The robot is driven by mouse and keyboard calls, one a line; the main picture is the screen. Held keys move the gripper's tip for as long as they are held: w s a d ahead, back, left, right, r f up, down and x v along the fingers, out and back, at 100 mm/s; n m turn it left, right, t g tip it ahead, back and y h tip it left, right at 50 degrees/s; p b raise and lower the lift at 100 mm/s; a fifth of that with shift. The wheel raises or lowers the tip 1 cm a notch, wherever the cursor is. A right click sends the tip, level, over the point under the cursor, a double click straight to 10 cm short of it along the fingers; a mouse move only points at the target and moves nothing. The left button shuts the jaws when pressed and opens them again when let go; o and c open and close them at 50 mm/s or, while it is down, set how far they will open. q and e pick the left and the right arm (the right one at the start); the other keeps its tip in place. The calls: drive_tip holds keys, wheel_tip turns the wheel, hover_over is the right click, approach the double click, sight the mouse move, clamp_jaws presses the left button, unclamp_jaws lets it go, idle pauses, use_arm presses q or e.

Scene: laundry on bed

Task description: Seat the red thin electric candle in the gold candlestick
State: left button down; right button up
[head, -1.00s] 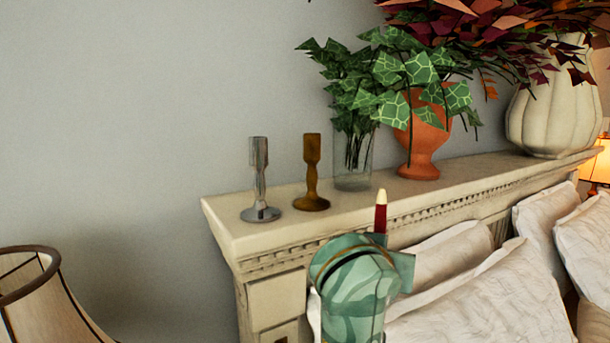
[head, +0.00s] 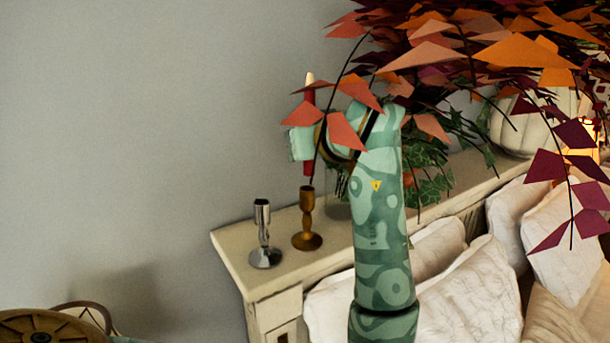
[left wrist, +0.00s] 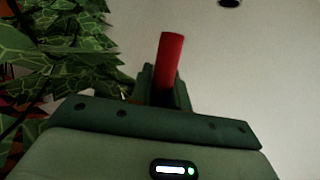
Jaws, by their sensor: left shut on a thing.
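My left gripper (head: 308,142) is shut on the red thin electric candle (head: 309,98), which stands upright with its pale tip up. Red and orange leaves partly cover the gripper and candle in the head view. The gold candlestick (head: 307,228) stands upright on the headboard ledge. The candle's lower end appears just above its cup, nearly in line; the depth between them is hard to tell. In the left wrist view the candle (left wrist: 171,68) sticks out beyond the fingers, and the candlestick is not seen. My right gripper is not in view.
A silver candlestick (head: 264,238) stands close to the left of the gold one on the ledge (head: 285,275). Ivy (head: 435,185), drooping red leaves (head: 425,55) and a cream vase (head: 525,125) crowd the right. White pillows (head: 470,290) lie below.

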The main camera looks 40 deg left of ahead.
use_arm(q)
drive_tip(key=w+a+f+p, duration=0.1)
drive_tip(key=w+a+f, duration=0.1)
drive_tip(key=f, duration=0.1)
drive_tip(key=w+a+f+p, duration=0.1)
drive_tip(key=w+a+f, duration=0.2)
drive_tip(key=shift+w+a, duration=0.1)
drive_tip(key=shift+w, duration=0.1)
drive_tip(key=shift+w+a+f, duration=0.1)
drive_tip(key=shift+f, duration=0.2)
drive_tip(key=f, duration=0.1)
drive_tip(key=f+p, duration=0.2)
drive_tip(key=shift+w+a+f, duration=0.2)
drive_tip(key=shift+w, duration=0.05)
drive_tip(key=shift+f, duration=0.3)
drive_tip(key=c, duration=1.3)
unclamp_jaws()
drive_tip(key=shift+r, duration=0.1)
